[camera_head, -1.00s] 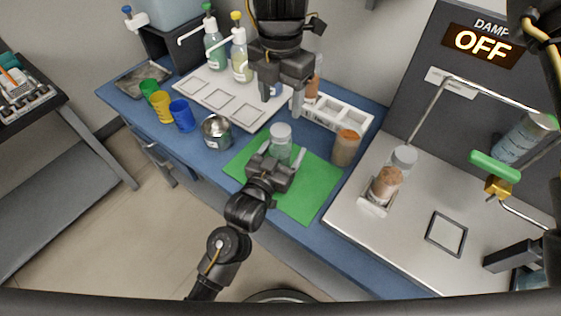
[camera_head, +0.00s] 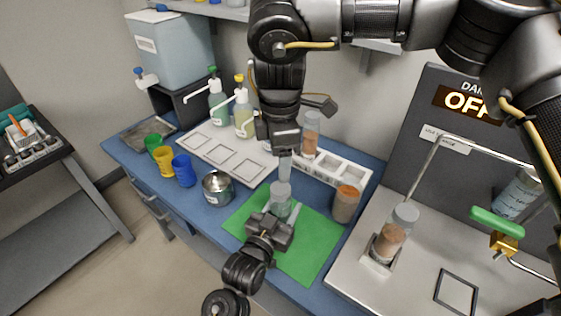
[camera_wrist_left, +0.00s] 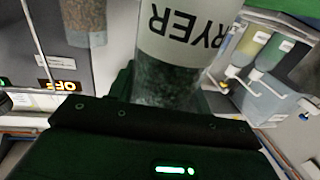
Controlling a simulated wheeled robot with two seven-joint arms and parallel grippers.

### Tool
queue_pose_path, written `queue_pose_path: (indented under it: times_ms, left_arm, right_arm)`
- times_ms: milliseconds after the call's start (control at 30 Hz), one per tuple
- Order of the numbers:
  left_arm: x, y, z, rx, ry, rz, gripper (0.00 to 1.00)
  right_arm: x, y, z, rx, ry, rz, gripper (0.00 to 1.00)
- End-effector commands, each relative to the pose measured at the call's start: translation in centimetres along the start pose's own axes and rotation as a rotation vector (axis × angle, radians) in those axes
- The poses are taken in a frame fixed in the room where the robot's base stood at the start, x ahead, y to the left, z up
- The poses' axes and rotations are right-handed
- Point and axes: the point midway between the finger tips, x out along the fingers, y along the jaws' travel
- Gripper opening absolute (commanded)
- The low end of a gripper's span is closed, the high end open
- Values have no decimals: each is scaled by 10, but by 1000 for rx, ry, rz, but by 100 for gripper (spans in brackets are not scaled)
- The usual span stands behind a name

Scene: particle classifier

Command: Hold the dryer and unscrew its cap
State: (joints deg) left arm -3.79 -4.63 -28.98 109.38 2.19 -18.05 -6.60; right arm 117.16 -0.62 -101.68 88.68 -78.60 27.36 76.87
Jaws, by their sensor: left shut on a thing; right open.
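The dryer (camera_wrist_left: 185,45) is a clear cylinder with a white label lettered "RYER", seen upside down in the left wrist view. In the head view the dryer (camera_head: 281,208) stands over the green mat (camera_head: 312,252), with its pale cap (camera_head: 281,188) on top. My left gripper (camera_head: 283,216) is shut on the dryer's body from the near side. My right gripper (camera_head: 285,160) points down from above, directly over the cap. It is open, and its fingertips overlap the cap's top in the picture. I cannot tell whether they touch it.
A brown-filled jar (camera_head: 345,205) stands right of the mat and a metal pot (camera_head: 217,188) left of it. A white rack (camera_head: 343,172) with a brown-filled tube is behind. Coloured cups and pump bottles stand at left.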

Motion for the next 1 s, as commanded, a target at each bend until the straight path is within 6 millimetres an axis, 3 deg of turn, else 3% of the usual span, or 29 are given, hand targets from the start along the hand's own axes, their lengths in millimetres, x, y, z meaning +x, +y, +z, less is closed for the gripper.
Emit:
queue_pose_path:
  times_ms: [200,400,767,1000]
  left_arm:
    - [0,0,1,0,-2,-1,0]
    - [0,0,1,0,-2,-1,0]
    - [0,0,1,0,-2,-1,0]
    - [0,0,1,0,-2,-1,0]
  right_arm:
    - [0,0,0,477,0,-2,60]
    - [0,0,1,753,-1,-2,60]
    - [5,0,1,847,-2,-3,60]
    - [37,-1,2,846,-5,-4,60]
